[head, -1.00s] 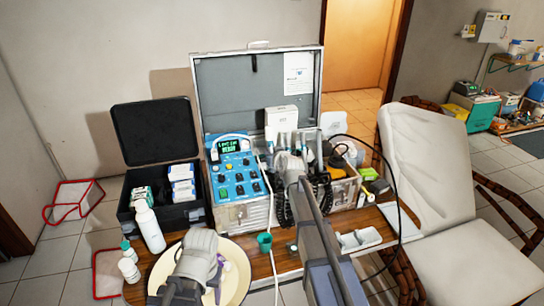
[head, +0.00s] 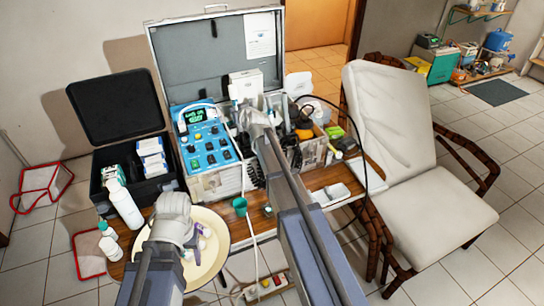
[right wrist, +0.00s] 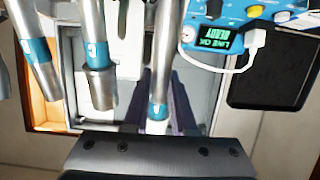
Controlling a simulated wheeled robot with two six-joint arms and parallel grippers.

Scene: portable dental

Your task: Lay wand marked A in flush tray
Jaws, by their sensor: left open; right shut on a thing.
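My right gripper (head: 256,112) is at the holder beside the blue console, its fingertips partly hidden by my arm. In the right wrist view it is shut on a metal wand (right wrist: 163,60) with a teal band, which lies between its fingers (right wrist: 160,112). Two similar wands (right wrist: 97,50) and (right wrist: 38,52) hang to the left of it; I cannot read their letters surely. A small white tray (head: 337,191), possibly the flush tray, lies on the table to the right. My left gripper (head: 172,212) is open, over the left part of a round cream basin (head: 212,262).
The blue console (head: 203,140) and open case lid (head: 225,50) stand at the back. A green cup (head: 240,206) and a white hose are at the front. A white bottle (head: 123,203) stands left. A padded chair (head: 395,125) borders the table's right side.

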